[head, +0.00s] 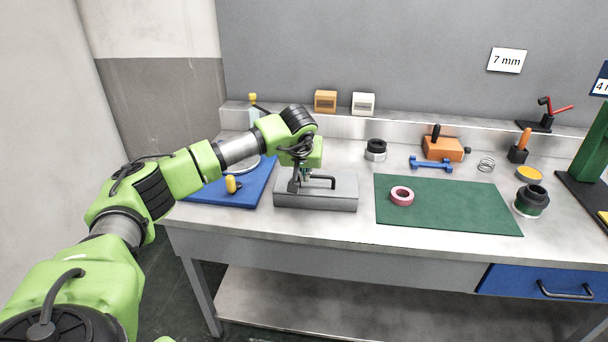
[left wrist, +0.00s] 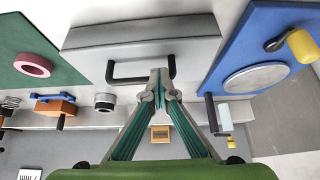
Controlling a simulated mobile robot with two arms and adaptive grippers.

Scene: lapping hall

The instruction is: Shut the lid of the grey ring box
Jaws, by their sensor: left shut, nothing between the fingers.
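The grey ring box (head: 330,201) stands at the front left of the workbench. Its lid (head: 345,183) lies flat on top, and I can make out no gap under it. The black bar handle (head: 322,179) is on the lid. The box also fills the upper middle of the left wrist view (left wrist: 140,40), with the handle (left wrist: 126,80) below its middle. My left gripper (head: 294,188) is shut and empty, pointing down at the lid beside the handle's left part. In the left wrist view its fingertips (left wrist: 160,76) overlap the handle. I cannot tell whether they touch it. My right gripper is not in view.
A blue board (head: 207,190) with a yellow-handled tool (head: 232,184) lies just left of the box. A green mat (head: 450,212) with a pink ring (head: 402,196) lies to its right. A black and grey cylinder (head: 376,150) stands behind. Bare bench separates box and mat.

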